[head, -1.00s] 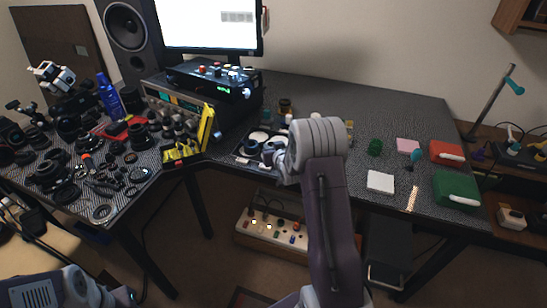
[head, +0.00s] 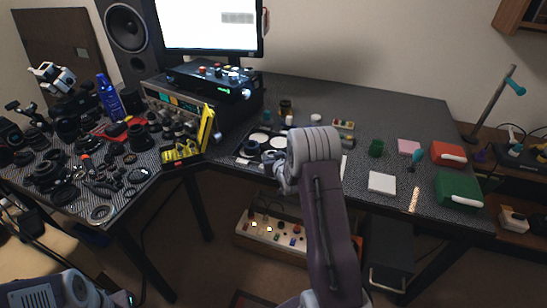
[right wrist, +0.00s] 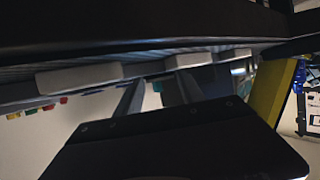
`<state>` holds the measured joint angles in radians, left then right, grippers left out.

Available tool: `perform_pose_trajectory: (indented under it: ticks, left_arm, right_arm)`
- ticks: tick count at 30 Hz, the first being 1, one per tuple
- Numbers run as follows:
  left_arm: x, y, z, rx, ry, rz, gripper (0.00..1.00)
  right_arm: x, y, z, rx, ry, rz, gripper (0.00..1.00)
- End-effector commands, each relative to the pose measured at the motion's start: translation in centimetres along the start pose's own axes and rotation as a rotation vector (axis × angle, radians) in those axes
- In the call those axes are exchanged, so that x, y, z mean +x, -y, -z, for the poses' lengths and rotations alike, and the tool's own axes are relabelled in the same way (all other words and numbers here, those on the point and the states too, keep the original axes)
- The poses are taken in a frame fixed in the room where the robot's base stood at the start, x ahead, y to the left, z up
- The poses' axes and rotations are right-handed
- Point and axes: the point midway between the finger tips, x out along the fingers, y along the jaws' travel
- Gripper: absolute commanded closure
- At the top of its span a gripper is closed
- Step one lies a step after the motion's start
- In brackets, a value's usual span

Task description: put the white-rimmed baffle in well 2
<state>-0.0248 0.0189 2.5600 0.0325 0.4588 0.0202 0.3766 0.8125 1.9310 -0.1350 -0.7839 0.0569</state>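A dark tray (head: 243,152) with round wells lies near the desk's front edge, just left of my right arm. Pale discs (head: 259,137) and dark ring-like parts (head: 251,147) show in it. I cannot tell which is the white-rimmed baffle or which well is well 2. My right gripper (head: 282,186) is at the desk's front edge, below and right of the tray in the head view. Its fingertips are small and partly hidden by my wrist, so its opening and any grip are unclear. My left arm shows at the bottom left without its fingers.
A yellow holder (head: 206,128) stands left of the tray; it seems to show in the right wrist view (right wrist: 270,92). Lens parts crowd the left desk.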

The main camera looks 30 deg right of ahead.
Motion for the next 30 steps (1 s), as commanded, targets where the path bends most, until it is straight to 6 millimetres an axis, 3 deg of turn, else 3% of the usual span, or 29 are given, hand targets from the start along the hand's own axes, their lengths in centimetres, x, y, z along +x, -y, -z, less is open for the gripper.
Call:
perform_pose_trajectory:
  ticks: [8,20,21,30]
  left_arm:
    - [-0.5,0.0,0.1,0.000,0.000,0.000,0.64]
    - [-1.2,0.0,0.1,0.000,0.000,0.000,0.64]
    - [-0.6,0.0,0.1,0.000,0.000,0.000,0.64]
    - [-0.1,0.0,0.0,0.000,0.000,0.000,0.64]
  right_arm:
    - [-0.6,0.0,0.4,0.001,0.002,-0.001,0.53]
    - [-9.4,0.0,0.4,0.001,0.001,-0.001,0.53]
    - [-10.0,-0.1,0.2,0.001,-0.001,-0.001,0.53]
    - [-12.2,0.0,0.3,0.001,0.001,0.000,0.53]
